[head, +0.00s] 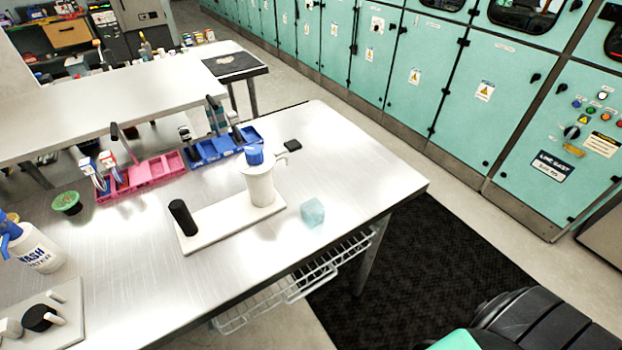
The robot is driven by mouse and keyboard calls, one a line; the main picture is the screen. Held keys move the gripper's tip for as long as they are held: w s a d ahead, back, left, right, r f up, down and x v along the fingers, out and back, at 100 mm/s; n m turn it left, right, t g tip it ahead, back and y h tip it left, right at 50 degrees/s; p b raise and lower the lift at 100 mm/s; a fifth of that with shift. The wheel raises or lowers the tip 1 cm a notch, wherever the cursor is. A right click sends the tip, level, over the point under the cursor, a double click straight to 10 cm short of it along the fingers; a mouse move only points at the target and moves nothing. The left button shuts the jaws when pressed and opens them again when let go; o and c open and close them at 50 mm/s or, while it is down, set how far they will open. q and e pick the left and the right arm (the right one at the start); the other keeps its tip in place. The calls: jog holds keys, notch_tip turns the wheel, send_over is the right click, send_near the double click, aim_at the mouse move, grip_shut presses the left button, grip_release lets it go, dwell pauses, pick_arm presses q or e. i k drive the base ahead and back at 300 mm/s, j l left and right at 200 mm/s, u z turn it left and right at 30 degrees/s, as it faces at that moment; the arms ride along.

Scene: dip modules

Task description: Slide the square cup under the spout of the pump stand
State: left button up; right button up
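The square cup (312,213) is a small pale-blue translucent block-shaped cup. It stands on the steel table, just right of the pump stand and near the table's front edge, apart from the stand's base. The pump stand (215,225) has a flat white base with a black cylinder (183,218) at its left end. At its right end stands a white body (261,187) with a blue cap (254,155). A white spout (290,147) sticks out to the right near the top. The cup is not under it. Neither gripper shows in the head view.
Pink (155,172) and blue (218,147) trays stand behind the pump stand, with a small black block (292,145) nearby. A wash bottle (34,248), a green bowl (67,203) and a white plate (60,325) with knobs are at left. The table's right side is clear.

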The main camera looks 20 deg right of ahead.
aim_at(312, 212)
jog(key=z, duration=0.7)
jog(key=i+l, duration=0.05)
jog(key=i, duration=0.05)
